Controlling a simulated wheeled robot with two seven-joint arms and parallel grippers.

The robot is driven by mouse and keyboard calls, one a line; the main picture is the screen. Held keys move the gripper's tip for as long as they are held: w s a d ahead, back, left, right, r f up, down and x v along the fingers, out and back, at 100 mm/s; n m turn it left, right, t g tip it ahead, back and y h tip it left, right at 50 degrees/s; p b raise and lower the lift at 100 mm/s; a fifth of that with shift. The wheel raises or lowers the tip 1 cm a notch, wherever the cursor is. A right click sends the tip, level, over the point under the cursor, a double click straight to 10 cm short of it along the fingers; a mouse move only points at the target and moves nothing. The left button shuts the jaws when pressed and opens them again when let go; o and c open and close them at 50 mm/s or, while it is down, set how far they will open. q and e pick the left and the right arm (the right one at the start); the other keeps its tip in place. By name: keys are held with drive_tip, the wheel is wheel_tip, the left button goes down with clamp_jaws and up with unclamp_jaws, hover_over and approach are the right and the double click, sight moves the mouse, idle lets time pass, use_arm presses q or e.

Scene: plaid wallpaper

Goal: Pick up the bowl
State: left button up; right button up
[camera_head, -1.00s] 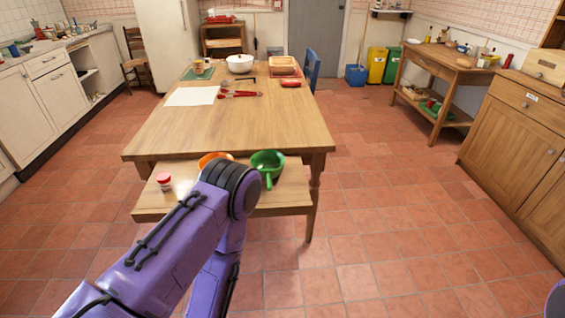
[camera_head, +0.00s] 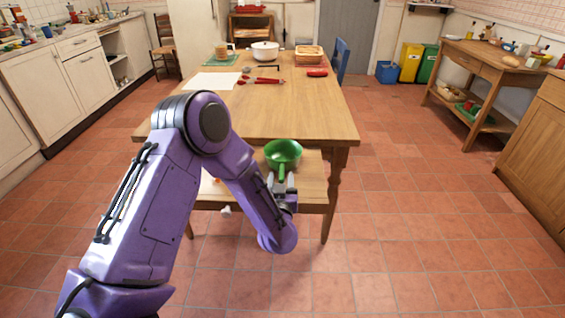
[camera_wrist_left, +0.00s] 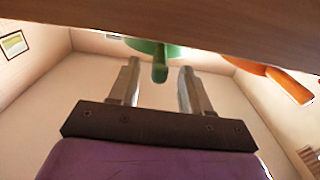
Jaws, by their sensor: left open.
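The green bowl (camera_head: 283,153) with a straight handle sits on the low wooden bench (camera_head: 308,190) in front of the table. It also shows in the left wrist view (camera_wrist_left: 150,46), partly hidden behind a wooden edge. My left gripper (camera_head: 283,182) is open just on the near side of the bowl. In the left wrist view its fingers (camera_wrist_left: 158,85) stand either side of the green handle's end; I cannot tell whether they touch it. An orange handled bowl (camera_wrist_left: 275,78) shows at the right there; my arm hides most of it in the head view. My right gripper is out of view.
The wooden table (camera_head: 285,112) behind the bench holds a white pot (camera_head: 264,52), a tray (camera_head: 309,55), red-handled tools (camera_head: 270,81) and white paper (camera_head: 213,80). A small unclear white thing (camera_head: 225,210) shows beside my arm. The tiled floor at right is clear.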

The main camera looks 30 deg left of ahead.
sight(282, 164)
use_arm(q)
drive_tip(key=x, duration=0.4)
drive_tip(key=shift+w+a+f, duration=0.1)
drive_tip(key=shift+w+a, duration=0.05)
drive_tip(key=shift+w, duration=0.2)
drive_tip(key=shift+c, duration=0.3)
clamp_jaws()
drive_tip(key=shift+r, duration=0.2)
